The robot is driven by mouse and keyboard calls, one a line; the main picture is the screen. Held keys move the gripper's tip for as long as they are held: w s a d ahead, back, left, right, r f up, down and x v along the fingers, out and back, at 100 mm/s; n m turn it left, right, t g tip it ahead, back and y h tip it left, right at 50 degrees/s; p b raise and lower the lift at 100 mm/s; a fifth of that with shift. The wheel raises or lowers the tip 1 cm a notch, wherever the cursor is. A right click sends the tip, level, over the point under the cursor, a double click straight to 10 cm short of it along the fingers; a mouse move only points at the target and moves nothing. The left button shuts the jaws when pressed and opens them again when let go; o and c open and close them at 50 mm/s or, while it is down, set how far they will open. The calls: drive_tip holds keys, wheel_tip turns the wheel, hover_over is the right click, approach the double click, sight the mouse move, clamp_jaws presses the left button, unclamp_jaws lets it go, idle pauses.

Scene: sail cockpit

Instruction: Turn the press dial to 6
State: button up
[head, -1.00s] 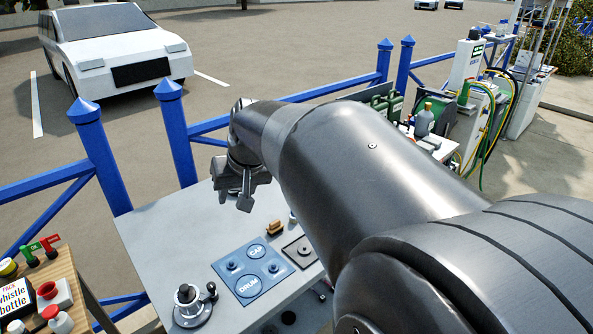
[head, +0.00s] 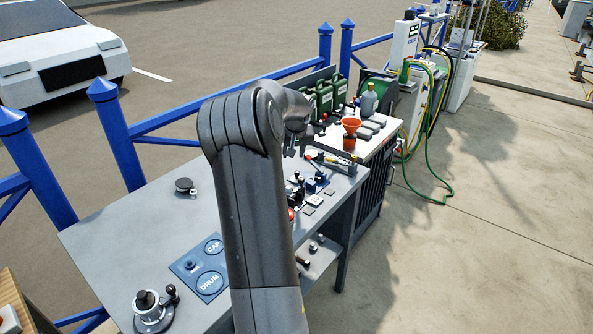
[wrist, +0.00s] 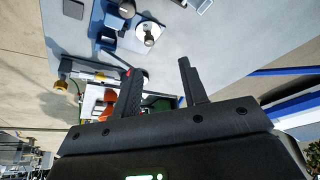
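In the head view my gripper (head: 297,148) is partly hidden by my arm, above the bench's right end.
The grey bench (head: 125,232) carries a winch (head: 153,310), a blue CAP/DRUM mat (head: 187,264) and a dark round piece (head: 184,186). A second bench to the right holds an orange funnel (head: 350,130) and green cans (head: 325,98). A blue fence (head: 118,140) runs behind.

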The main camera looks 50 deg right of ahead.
sight(297, 172)
drive_tip(key=x, duration=0.4)
drive_tip(key=d+x, duration=0.1)
drive_tip(key=x, duration=0.3)
drive_tip(key=s+d+x, duration=0.1)
drive_tip(key=x, duration=0.3)
drive_tip(key=shift+s, duration=0.1)
drive_tip(key=shift+c, duration=0.6)
clamp_jaws()
